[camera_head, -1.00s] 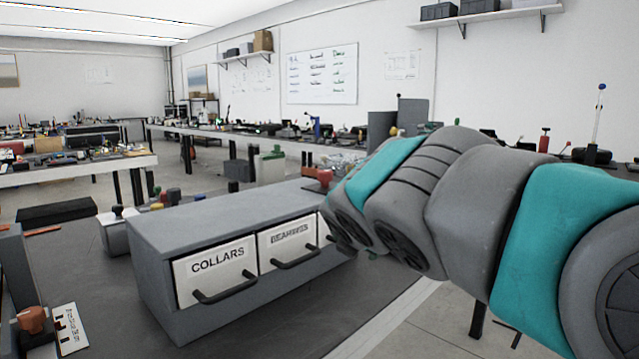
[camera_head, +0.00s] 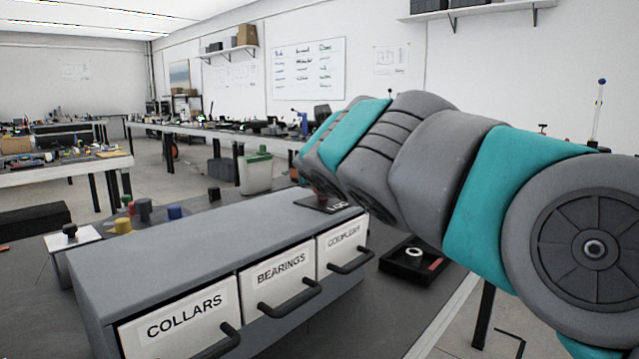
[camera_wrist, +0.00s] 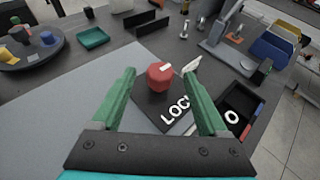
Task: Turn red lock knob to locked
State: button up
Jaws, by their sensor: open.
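The red lock knob (camera_wrist: 160,77) shows in the wrist view, standing on a dark plate (camera_wrist: 180,123) with white lettering that begins "LOC"; the rest of the lettering is partly hidden by a finger. A small white mark shows at the knob's upper right. My gripper (camera_wrist: 164,80) is open, with one green finger on each side of the knob and clear space between. In the head view the plate (camera_head: 335,205) lies on the far end of the grey drawer cabinet (camera_head: 215,245), and my arm covers most of the knob and my gripper.
The cabinet has drawers labelled COLLARS (camera_head: 185,318), BEARINGS and a third one, with protruding handles. A black tray (camera_head: 411,262) with a pale ring lies right of it. A round turntable (camera_wrist: 30,48) and green tray (camera_wrist: 93,37) stand beyond in the wrist view.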

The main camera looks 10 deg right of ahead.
jog(key=x, duration=0.7)
jog(key=shift+s, duration=0.1)
grip_shut()
dwell(0.5)
